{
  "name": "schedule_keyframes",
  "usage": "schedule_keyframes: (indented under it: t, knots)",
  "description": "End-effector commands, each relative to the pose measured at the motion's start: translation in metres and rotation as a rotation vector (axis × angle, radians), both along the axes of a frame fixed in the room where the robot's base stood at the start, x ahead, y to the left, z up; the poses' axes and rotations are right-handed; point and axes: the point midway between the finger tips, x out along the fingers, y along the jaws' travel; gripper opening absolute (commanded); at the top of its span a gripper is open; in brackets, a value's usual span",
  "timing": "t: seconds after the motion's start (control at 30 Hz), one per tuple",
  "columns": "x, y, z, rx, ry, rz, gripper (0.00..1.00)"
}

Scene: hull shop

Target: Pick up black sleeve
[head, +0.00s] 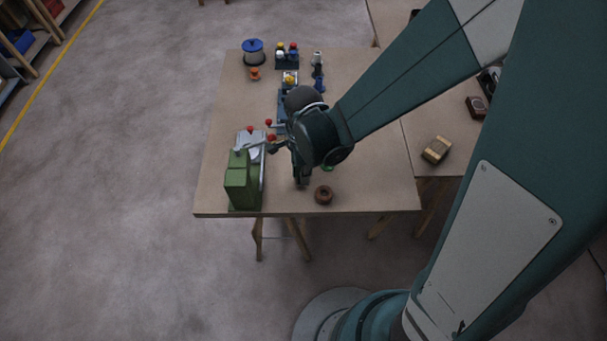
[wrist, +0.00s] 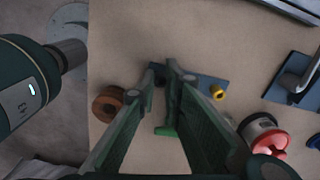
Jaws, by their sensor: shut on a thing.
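My gripper (head: 301,180) points down over the front middle of the table, between a green machine and a brown ring. In the wrist view its two green fingers (wrist: 166,75) come close together at the tips. A small dark piece, which I take for the black sleeve (wrist: 159,76), shows between the fingertips, mostly hidden by them. In the head view the sleeve cannot be told apart from the dark gripper. Whether it touches the table or the plate behind it cannot be told.
A brown ring (head: 323,195) lies right of my gripper; the green machine (head: 241,183) stands left. A blue-grey plate (wrist: 205,84) with a yellow knob (wrist: 217,92) lies by the fingertips. The table's (head: 375,190) front right is clear.

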Motion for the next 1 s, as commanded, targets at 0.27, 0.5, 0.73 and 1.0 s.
schedule_keyframes:
  t: [0.27,0.5,0.73,1.0]
  knots:
    - [0.0,0.0,0.015,0.0,0.0,0.0,0.02]
    - [0.0,0.0,0.042,0.0,0.0,0.0,0.02]
    - [0.0,0.0,0.071,0.0,0.0,0.0,0.02]
    - [0.0,0.0,0.094,0.0,0.0,0.0,0.02]
